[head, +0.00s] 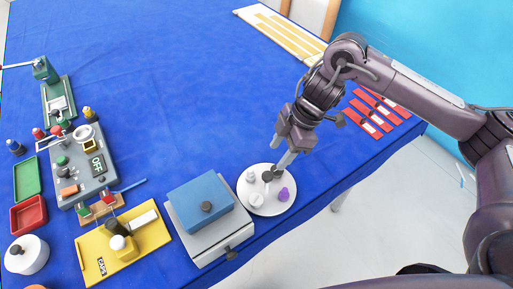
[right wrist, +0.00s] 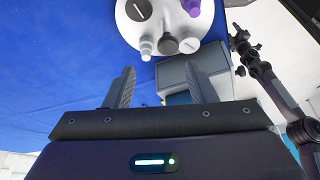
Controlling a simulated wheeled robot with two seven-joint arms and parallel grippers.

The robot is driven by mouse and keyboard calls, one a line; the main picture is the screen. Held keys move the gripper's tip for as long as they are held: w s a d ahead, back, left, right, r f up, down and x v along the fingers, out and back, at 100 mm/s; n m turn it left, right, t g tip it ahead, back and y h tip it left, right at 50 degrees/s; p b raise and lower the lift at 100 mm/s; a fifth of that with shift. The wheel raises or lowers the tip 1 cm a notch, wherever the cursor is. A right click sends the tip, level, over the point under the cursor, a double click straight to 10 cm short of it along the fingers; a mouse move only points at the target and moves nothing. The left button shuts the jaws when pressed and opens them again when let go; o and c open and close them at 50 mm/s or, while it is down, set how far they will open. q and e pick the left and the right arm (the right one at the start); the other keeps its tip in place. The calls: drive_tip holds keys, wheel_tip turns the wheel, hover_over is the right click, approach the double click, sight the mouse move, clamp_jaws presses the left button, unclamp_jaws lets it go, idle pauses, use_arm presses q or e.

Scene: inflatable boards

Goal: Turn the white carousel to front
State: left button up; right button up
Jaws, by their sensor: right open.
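The white carousel (head: 250,205) is a round disc near the table's front edge, right of the grey box. It carries a purple knobbed piece (head: 283,194), a dark grey one and several white or light grey ones. It also shows at the top of the right wrist view (right wrist: 165,25). My right gripper (head: 281,168) is open and points down at the carousel's far right part. One finger overlaps the disc in the head view; I cannot tell whether it touches. In the right wrist view, nothing is between the fingers (right wrist: 173,72). My left gripper cannot be made out.
A grey box with a blue lid (head: 200,202) stands close left of the carousel. Red cards (head: 374,112) lie to the right. A yellow tray (head: 98,254) and a grey switch panel (head: 82,165) are at left. The blue table is clear behind the carousel.

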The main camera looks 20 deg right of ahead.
sight(268, 174)
drive_tip(key=s+f, duration=0.1)
drive_tip(key=s+a+f, duration=0.1)
drive_tip(key=f, duration=0.1)
drive_tip(key=shift+p, duration=0.3)
drive_tip(key=f, duration=0.1)
drive_tip(key=a+f, duration=0.1)
drive_tip(key=w+f, duration=0.1)
drive_tip(key=shift+a+f+p, duration=0.3)
drive_tip(key=shift+p, duration=0.05)
drive_tip(key=shift+s+d, duration=0.1)
drive_tip(key=shift+s, duration=0.05)
drive_tip(key=c, duration=0.7)
use_arm(q)
drive_tip(key=shift+s+d+r, duration=0.15)
drive_tip(key=shift+s+r, duration=0.15)
drive_tip(key=shift+r, duration=0.45)
use_arm(e)
clamp_jaws()
